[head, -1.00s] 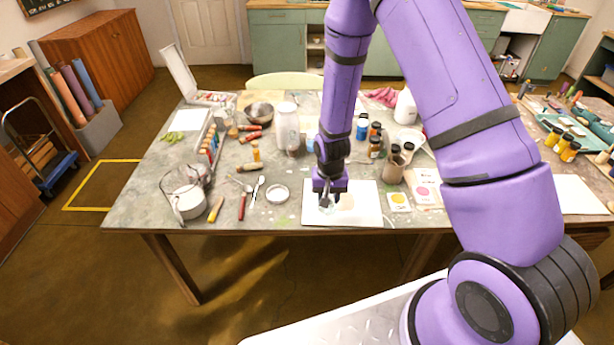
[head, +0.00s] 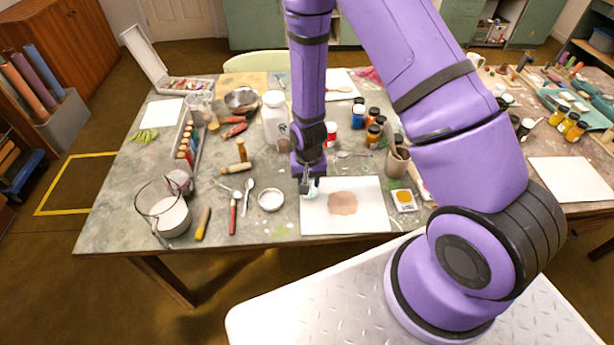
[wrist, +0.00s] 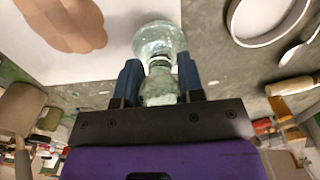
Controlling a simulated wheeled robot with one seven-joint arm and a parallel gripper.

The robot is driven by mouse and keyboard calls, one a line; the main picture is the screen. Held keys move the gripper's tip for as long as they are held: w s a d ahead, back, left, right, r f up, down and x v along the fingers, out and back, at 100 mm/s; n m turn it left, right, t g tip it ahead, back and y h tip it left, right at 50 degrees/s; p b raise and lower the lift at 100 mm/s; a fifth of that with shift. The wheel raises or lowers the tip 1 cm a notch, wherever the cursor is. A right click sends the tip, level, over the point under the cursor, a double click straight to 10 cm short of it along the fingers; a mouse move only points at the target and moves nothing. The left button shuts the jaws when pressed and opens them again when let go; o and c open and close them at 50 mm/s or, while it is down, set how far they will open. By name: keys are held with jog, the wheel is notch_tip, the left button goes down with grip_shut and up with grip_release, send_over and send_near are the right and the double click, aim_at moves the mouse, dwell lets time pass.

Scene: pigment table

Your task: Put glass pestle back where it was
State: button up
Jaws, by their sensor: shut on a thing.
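The glass pestle (wrist: 158,50) is a clear, pale green glass piece with a wide rounded end and a narrower neck. My gripper (wrist: 158,85) is shut on its neck in the wrist view, with the wide end pointing away from the jaws. In the head view my gripper (head: 309,184) is low at the left edge of a white slab (head: 370,218), and the glass (head: 310,193) shows small beneath it. I cannot tell whether the glass touches the slab. A brown pigment patch (head: 342,203) lies on the slab, right of the gripper.
A small white dish (head: 271,200), spoons (head: 248,190) and a red-handled tool (head: 233,215) lie left of my gripper. A white jar (head: 275,118) and a brown cup (head: 397,163) stand behind. Bare tabletop shows along the front edge.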

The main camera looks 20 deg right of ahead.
jog(key=shift+f, duration=0.4)
jog(key=shift+f, duration=0.1)
jog(key=o, duration=1)
